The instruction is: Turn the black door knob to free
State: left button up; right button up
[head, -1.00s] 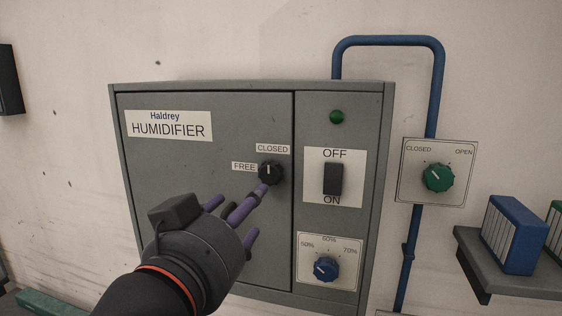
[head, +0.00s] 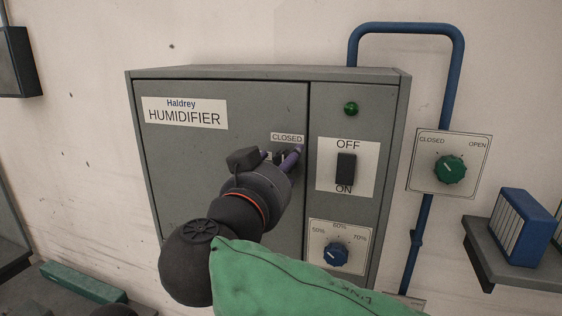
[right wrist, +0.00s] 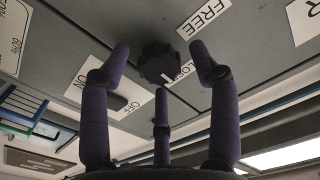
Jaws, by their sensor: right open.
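The black door knob (right wrist: 158,62) sits on the grey humidifier door, with the CLOSED and FREE labels beside it. Its white mark points towards the CLOSED label in the right wrist view. My right gripper (head: 284,156) is at the knob and hides most of it in the head view. In the right wrist view its purple fingers (right wrist: 160,62) are open and spread around the knob, with visible gaps on both sides. The FREE label (right wrist: 203,17) is covered in the head view; the CLOSED label (head: 287,138) shows.
Right of the door are a black OFF/ON switch (head: 346,169), a blue percentage knob (head: 335,254) and a green lamp (head: 351,109). A green valve knob (head: 450,169) is on the wall. A shelf (head: 525,265) with binders stands at right.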

jog(key=shift+w, duration=0.1)
jog(key=shift+c, duration=1.4)
jog(key=c, duration=0.9)
